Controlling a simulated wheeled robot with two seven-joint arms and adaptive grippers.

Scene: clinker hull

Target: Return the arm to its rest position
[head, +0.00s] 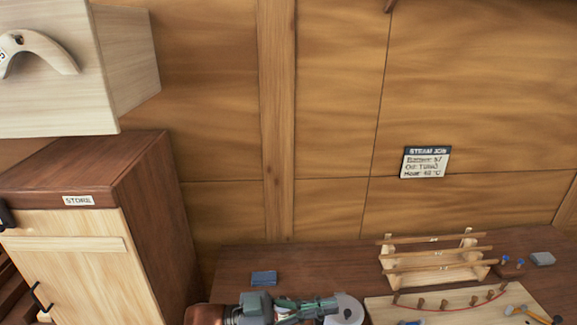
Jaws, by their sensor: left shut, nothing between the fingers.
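My left gripper (328,306) shows at the bottom edge of the head view, low over the dark workbench (235,262), its arm coming in from the left. It is shut and empty, pointing right. Its fingertips overlap a pale round disc (346,309) in the picture; I cannot tell whether they touch it. The lower part of my left arm is cut off by the frame. My right gripper is not in view.
A blue block (264,278) lies behind the gripper. A wooden rack (430,262) and a pegged board (450,305) with tools stand right. A STORE cabinet (75,265) and a pale wall box (60,90) are left. A sign (425,163) hangs on the wall.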

